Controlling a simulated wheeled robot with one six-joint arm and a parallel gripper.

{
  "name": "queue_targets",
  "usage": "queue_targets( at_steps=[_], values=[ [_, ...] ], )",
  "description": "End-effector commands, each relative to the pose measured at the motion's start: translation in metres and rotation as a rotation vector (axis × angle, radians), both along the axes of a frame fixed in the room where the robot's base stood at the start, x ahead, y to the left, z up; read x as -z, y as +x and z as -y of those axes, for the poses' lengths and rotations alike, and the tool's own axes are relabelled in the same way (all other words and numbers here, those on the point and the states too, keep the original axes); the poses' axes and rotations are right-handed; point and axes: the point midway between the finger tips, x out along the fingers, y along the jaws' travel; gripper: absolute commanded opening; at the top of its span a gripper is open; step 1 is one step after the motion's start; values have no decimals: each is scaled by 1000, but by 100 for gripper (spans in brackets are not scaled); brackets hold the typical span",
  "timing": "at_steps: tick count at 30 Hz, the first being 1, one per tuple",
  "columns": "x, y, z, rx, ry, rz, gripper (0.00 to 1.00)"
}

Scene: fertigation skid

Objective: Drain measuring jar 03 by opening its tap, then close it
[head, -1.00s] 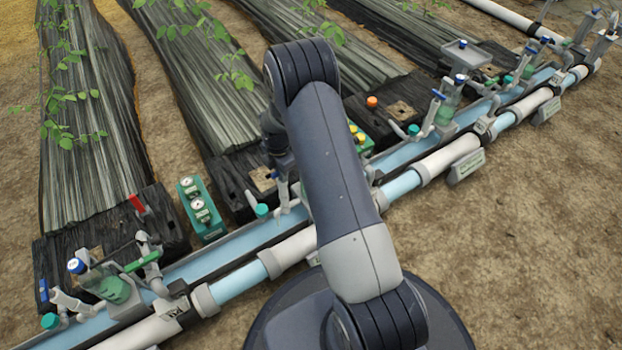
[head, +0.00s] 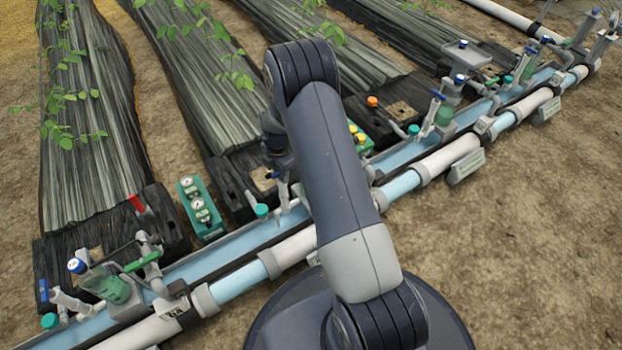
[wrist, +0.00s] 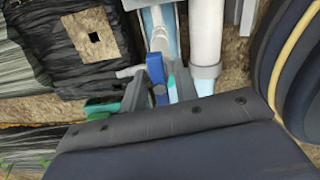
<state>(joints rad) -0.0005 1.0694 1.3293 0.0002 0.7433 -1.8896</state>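Measuring jars with green liquid stand along the pipe skid in the head view. One jar (head: 116,290) is at the lower left, another (head: 445,114) is right of my arm. I cannot read the number 03 on any of them. The skid's middle station is largely hidden behind my arm. In the wrist view a blue lever (wrist: 156,70) stands upright on a pale fitting, just beyond a dark part of my arm. A green part (wrist: 103,107) lies left of it. My gripper's fingers are hidden in both views, so I cannot tell their state or any contact.
A white and light-blue pipe (head: 448,157) runs diagonally along the skid. A green box with gauges (head: 201,209) stands behind it, left of my arm. A red handle (head: 137,203) is at the left. Dark covered beds lie behind; bare soil in front is clear.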

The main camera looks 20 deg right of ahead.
Motion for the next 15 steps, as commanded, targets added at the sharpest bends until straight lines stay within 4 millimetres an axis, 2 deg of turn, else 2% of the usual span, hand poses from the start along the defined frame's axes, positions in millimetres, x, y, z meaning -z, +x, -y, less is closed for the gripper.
queue_targets(
  at_steps=[1,4,11,15],
  values=[
    [0,0,0,0,0,0,33],
    [0,0,0,0,0,0,41],
    [-1,0,0,1,0,0,41],
    [-11,0,0,1,-1,1,41]
  ],
)
